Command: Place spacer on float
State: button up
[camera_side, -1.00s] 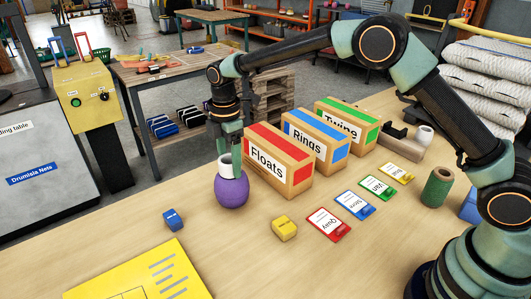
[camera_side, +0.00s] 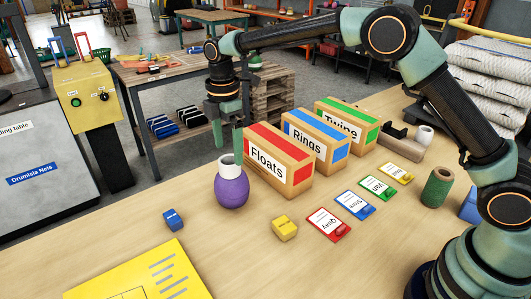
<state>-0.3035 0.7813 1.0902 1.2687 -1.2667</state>
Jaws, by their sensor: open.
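The purple float (camera_side: 232,189) stands upright on the wooden table, left of the box labelled Floats. The white ring-shaped spacer (camera_side: 229,166) sits on top of the float, around its upper end, and looks roughly level. My gripper (camera_side: 229,147) is open and empty just above the spacer, with its fingers pointing down. The fingertips are close to the spacer's rim; I cannot tell whether one still touches it.
The Floats box (camera_side: 278,162), Rings box (camera_side: 316,142) and Twine box (camera_side: 347,125) stand in a row to the right. A yellow block (camera_side: 285,228), a blue block (camera_side: 173,220) and several coloured tags lie in front. A green spool (camera_side: 437,187) stands at right.

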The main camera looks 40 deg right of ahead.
jog(key=s+d+r+m+t, duration=0.1)
jog(key=s+d+r+m, duration=0.1)
jog(key=r, duration=0.4)
jog(key=s+d+r+m, duration=0.2)
jog(key=d+r, duration=0.1)
jog(key=r, duration=0.4)
jog(key=s+d+f+m+t, duration=0.1)
jog(key=s+d+m+t, duration=0.1)
jog(key=s+d+m, duration=0.3)
jog(key=s+d+f+m+t, duration=0.2)
jog(key=s+d+m, duration=0.4)
jog(key=s+m, duration=0.3)
jog(key=s, duration=0.4)
jog(key=shift+s+t, duration=0.25)
jog(key=shift+t, duration=0.05)
